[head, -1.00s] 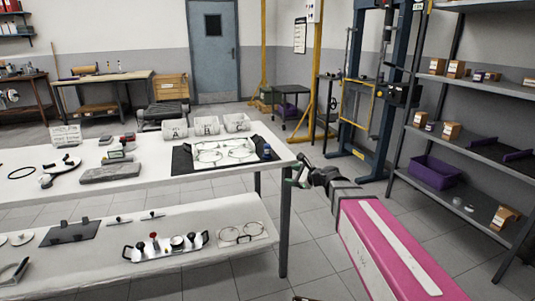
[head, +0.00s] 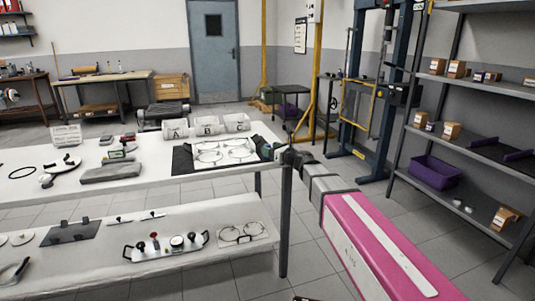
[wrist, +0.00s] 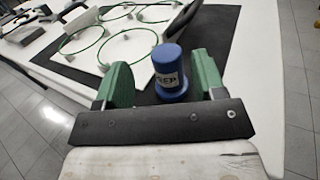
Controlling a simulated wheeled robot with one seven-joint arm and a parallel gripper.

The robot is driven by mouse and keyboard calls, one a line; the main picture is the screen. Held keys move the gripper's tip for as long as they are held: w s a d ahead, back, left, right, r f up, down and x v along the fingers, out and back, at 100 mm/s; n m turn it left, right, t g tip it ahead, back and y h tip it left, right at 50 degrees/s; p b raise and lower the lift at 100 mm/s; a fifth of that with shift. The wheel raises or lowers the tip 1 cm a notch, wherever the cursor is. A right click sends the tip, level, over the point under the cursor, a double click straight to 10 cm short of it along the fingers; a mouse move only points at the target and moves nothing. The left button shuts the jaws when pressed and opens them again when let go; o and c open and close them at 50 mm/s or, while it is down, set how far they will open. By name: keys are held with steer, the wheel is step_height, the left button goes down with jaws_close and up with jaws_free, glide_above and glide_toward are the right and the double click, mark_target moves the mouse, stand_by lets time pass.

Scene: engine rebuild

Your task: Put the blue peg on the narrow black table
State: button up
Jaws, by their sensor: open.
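The blue peg (wrist: 171,75) stands upright on the black mat near the right end of the white workbench, with a partly visible label on its side. In the wrist view my gripper (wrist: 164,70) is open, its green fingers to either side of the peg with gaps at both sides. In the head view my gripper (head: 279,153) is at the bench's right end and largely hides the peg. Two small dark tables stand at the back: a low one (head: 290,88) and a taller, narrower one (head: 329,77); I cannot tell which is the narrow black table.
A white board with green rings (head: 222,152) lies on the black mat (head: 181,161) beside the peg. White bins (head: 207,125) stand behind it. A yellow-and-blue press frame (head: 372,90) and shelving (head: 480,150) stand at the right. Open floor lies between bench and shelving.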

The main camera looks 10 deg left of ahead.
steer(key=x, duration=0.4)
steer(key=shift+w+r, duration=0.15)
steer(key=shift+w, duration=0.35)
steer(key=shift+a, duration=0.2)
jaws_close()
